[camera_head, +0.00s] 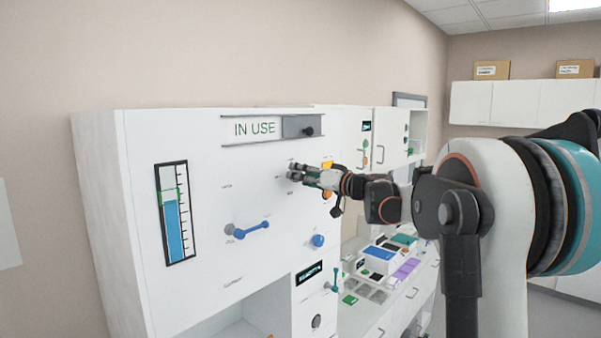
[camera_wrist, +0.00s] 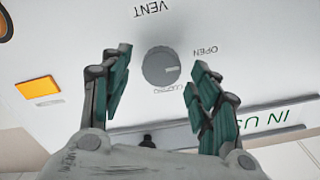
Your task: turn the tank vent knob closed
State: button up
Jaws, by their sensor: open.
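The vent knob (camera_wrist: 158,68) is a round grey dial with a pale mark on its right side in the wrist view. The panel's lettering is upside down there, with VENT above the knob, OPEN at its upper right and a small, faint label just below it. In the wrist view my gripper's two green-padded fingers stand open, one on each side of the knob, with visible gaps. I cannot tell how far the fingertips are from the panel.
The white cabinet panel (camera_head: 205,190) also carries a blue level gauge (camera_head: 173,213), an IN USE sign (camera_head: 254,128) with a grey slider (camera_head: 303,126), a blue lever (camera_head: 250,230) and a blue knob (camera_head: 318,240). An orange piece (camera_wrist: 38,88) sits left of the knob in the wrist view.

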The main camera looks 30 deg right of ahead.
jog(key=shift+w+a, duration=0.2)
jog(key=shift+w, duration=0.35)
jog(key=c, duration=1.1)
jog(key=shift+o, duration=0.2)
jog(key=shift+m, duration=0.3)
jog(key=shift+d+f+m+b, duration=0.15)
jog(key=shift+m+b, duration=1.6)
jog(key=shift+m, duration=2.55)
jog(key=shift+a+f+m+b, duration=0.1)
jog(key=shift+m+b, duration=1.65)
jog(key=shift+m, duration=2.55)
